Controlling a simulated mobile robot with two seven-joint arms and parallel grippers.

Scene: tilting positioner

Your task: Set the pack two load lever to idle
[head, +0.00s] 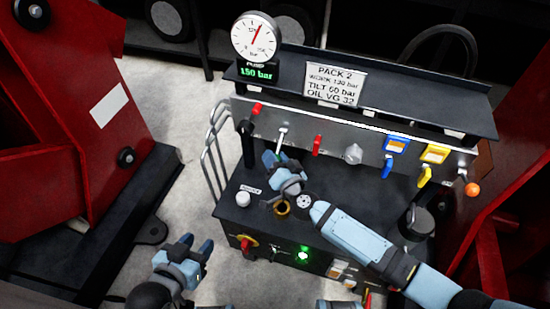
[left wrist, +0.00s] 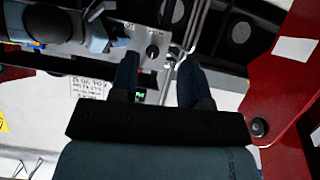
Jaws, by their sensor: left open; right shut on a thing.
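The pack two unit has a grey upright panel (head: 335,140) with a row of levers and handles. A slim lever with a pale tip (head: 282,132) stands near the panel's left end; I cannot read which one is marked load. My right gripper (head: 276,157) is at the foot of this lever and shut on it, as far as I can see; its fingers hide the lower part.
A dial gauge (head: 256,38) above a green 150 bar readout stands at the back. Red (head: 317,145), blue (head: 388,165) and yellow (head: 425,175) handles line the panel. A rail (head: 213,150) is at the unit's left. Red steelwork (head: 75,110) stands further left, with clear floor between.

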